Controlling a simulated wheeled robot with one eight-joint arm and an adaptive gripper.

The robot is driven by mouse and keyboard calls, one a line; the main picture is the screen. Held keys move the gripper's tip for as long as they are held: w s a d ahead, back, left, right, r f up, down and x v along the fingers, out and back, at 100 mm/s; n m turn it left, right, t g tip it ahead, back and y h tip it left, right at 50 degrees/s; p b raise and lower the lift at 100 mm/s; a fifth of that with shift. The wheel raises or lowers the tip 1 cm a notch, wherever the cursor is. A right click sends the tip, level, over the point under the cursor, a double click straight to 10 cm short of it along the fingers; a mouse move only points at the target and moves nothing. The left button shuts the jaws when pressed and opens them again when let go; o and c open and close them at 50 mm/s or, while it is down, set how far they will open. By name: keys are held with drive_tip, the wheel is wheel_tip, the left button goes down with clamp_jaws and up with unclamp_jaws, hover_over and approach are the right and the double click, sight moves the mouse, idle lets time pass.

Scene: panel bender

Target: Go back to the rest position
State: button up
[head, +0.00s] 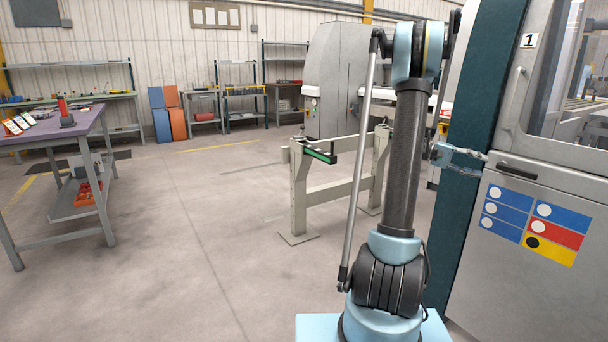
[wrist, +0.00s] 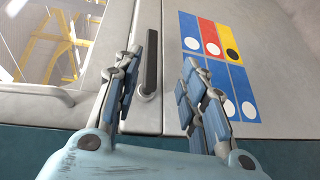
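My gripper (wrist: 167,62) is open, with its two blue-padded fingers spread apart and nothing held between them. In the head view my gripper (head: 484,156) reaches to the right, in front of the grey machine door. A black door handle (wrist: 151,62) shows between the fingers in the wrist view, closer to the left finger. The handle (head: 517,171) also shows just right of the fingertips in the head view. I cannot tell whether a finger touches the door. My arm stands upright from its base.
The grey machine door (head: 480,262) with coloured labels and a window stands close on the right. A dark teal post (head: 462,215) edges it. A metal stand (head: 298,195) is behind my arm. A purple-topped workbench (head: 84,125) is at the left. The floor between is clear.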

drive_tip(key=s+a+f+n+t+y, duration=0.2)
drive_tip(key=s+a, duration=0.6)
drive_tip(key=a, duration=0.6)
drive_tip(key=s+a+f+n+t+y, duration=0.2)
drive_tip(key=s+a+f+t+y, duration=0.3)
drive_tip(key=a, duration=1)
drive_tip(key=s+a+f+n+t+y, duration=0.2)
drive_tip(key=s+a+f+y, duration=0.5)
drive_tip(key=a, duration=0.7)
drive_tip(key=s+f+t, duration=0.1)
drive_tip(key=s+f, duration=0.1)
drive_tip(key=s, duration=0.2)
drive_tip(key=shift+s+a+t, duration=0.3)
drive_tip(key=shift+a+t, duration=0.1)
